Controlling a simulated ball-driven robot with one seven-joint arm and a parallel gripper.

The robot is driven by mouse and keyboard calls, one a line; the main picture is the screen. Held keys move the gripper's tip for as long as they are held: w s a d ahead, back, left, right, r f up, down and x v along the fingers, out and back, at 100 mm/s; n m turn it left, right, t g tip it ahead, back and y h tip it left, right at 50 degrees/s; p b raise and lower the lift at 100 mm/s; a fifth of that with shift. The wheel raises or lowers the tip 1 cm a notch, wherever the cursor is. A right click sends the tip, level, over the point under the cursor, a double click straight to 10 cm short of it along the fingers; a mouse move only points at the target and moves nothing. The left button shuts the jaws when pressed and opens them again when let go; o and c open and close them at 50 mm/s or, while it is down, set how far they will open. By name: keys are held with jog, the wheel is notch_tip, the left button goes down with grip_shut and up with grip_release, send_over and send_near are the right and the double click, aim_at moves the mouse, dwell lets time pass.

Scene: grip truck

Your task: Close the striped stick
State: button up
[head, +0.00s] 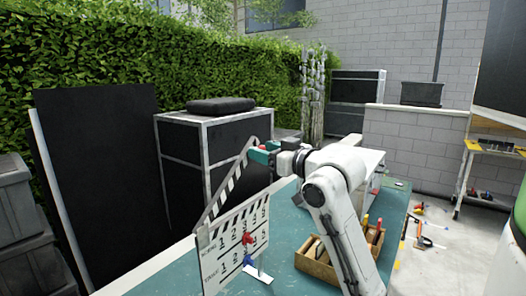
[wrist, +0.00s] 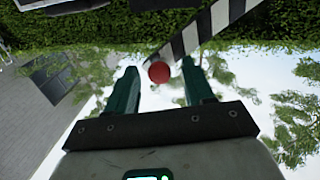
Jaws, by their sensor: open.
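The clapperboard (head: 236,245) stands upright on the teal table, white with black lettering. Its black-and-white striped stick (head: 229,187) is raised, slanting up to the right from the board's upper left corner. My gripper (head: 262,152) is at the stick's upper end. In the wrist view, the striped stick (wrist: 208,32) comes in from the upper right, with a red round knob (wrist: 159,72) at its end. My gripper's teal fingers (wrist: 159,66) are apart, one on each side of the knob. I cannot tell whether either finger touches it.
The teal table (head: 285,228) carries a wooden tool box (head: 316,262) beside my arm. Red and blue clamps (head: 248,240) sit at the board's front. A black case (head: 215,150) stands behind, and a black panel (head: 100,170) at left. Tools lie on the floor at right.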

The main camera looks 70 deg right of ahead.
grip_shut()
dwell(0.4)
